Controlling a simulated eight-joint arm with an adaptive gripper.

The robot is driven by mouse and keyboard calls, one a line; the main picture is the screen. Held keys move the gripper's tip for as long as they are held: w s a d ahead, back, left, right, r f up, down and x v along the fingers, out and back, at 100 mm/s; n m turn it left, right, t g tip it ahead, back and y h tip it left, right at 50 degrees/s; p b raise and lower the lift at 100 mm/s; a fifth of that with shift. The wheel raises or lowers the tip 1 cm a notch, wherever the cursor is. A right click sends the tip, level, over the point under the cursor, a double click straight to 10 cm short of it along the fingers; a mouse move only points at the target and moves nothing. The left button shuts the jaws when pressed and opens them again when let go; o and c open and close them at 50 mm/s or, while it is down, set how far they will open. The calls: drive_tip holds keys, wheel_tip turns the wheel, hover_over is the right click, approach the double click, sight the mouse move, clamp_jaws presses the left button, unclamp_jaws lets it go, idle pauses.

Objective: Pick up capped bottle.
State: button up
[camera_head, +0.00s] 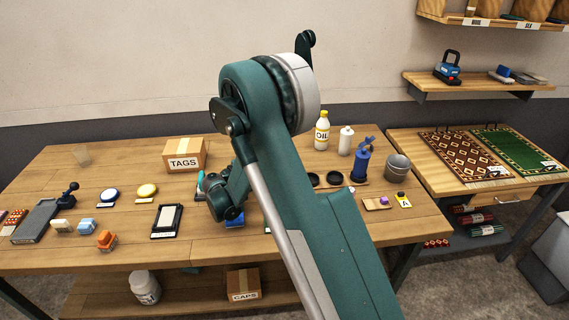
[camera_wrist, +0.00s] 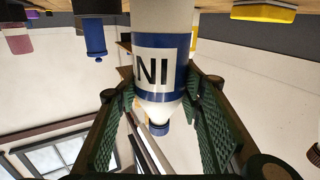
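A white bottle (camera_wrist: 162,15) with a blue-banded label, lettering partly cut off, fills the middle of the wrist view. The bottle appears upright. My gripper (camera_wrist: 160,85) has its green-padded fingers open, one on each side of the bottle near its shoulder. Firm contact is not visible. In the head view my arm hides this bottle and most of the gripper.
In the head view, an oil bottle (camera_head: 321,131), a white bottle (camera_head: 346,141), a blue pump-like object (camera_head: 363,160) and a metal bucket (camera_head: 397,167) stand at the right. A tags box (camera_head: 184,154) stands behind. Stamps and pads cover the left side.

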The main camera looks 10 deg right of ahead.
drive_tip(key=c, duration=0.6)
drive_tip(key=shift+r, duration=0.15)
drive_tip(key=shift+r+p, duration=1.15)
drive_tip(key=shift+r, duration=3.75)
